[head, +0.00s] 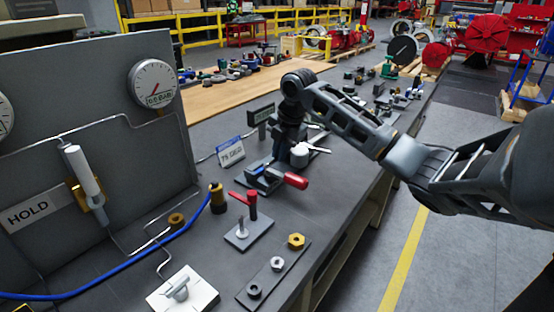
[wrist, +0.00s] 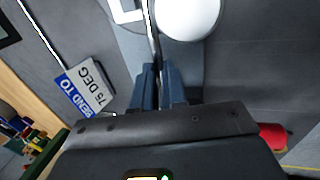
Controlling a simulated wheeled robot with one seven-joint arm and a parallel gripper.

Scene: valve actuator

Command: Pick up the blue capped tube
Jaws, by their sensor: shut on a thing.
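My gripper (wrist: 160,80) points down at the bench in the wrist view, its two blue-grey fingers shut on a thin bright metal tube (wrist: 153,35). The tube runs from between the fingers to the top edge, beside a white round part (wrist: 187,15). In the head view, my gripper (head: 283,153) is low over the bench near the "75 DEG" sign (head: 231,153); its fingertips are hard to make out. A white cylinder (head: 299,156) stands beside it. I see no blue cap on the tube; its ends are hidden or out of view.
A red-handled valve (head: 250,205), plate with nuts (head: 276,264) and white fixture (head: 181,291) stand nearer. A gauge panel (head: 90,75) rises at left, with a blue hose (head: 150,258) below.

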